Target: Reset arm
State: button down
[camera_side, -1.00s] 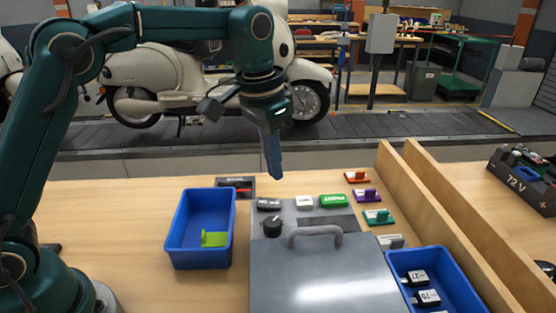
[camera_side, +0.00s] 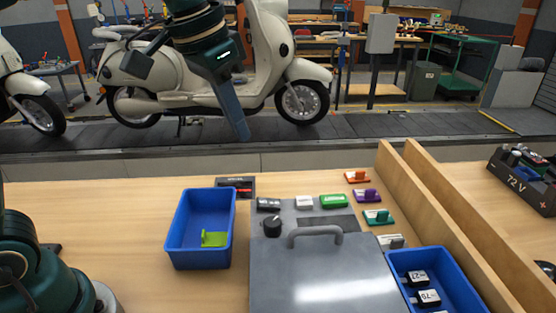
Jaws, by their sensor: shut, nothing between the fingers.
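My gripper (camera_side: 241,132) is shut and empty. It hangs in the air at the upper middle of the side view, tilted, with its fingertips pointing down and a little right. Behind it in the picture are a cream scooter (camera_side: 262,60) and the conveyor (camera_side: 380,126). It is well above the wooden table (camera_side: 110,215) and touches nothing. My upper arm links are mostly out of the picture at the top.
A blue bin (camera_side: 182,250) with a green piece (camera_side: 213,239) stands left of a grey lidded box (camera_side: 320,268). Orange (camera_side: 357,177), purple (camera_side: 367,196) and teal (camera_side: 378,217) pieces lie right of it. Another blue bin (camera_side: 455,291) holds black parts beside wooden rails (camera_side: 440,215).

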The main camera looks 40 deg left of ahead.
jog(key=s+a+f+n+t, duration=0.1)
jog(key=s+f, duration=0.3)
jog(key=s, duration=0.3)
jog(key=s+a+f+n, duration=0.1)
jog(key=s+f, duration=0.3)
jog(key=s, duration=0.3)
jog(key=shift+s+a+f+t, duration=0.15)
jog(key=shift+s+a+t, duration=0.15)
jog(key=shift+a+t, duration=0.1)
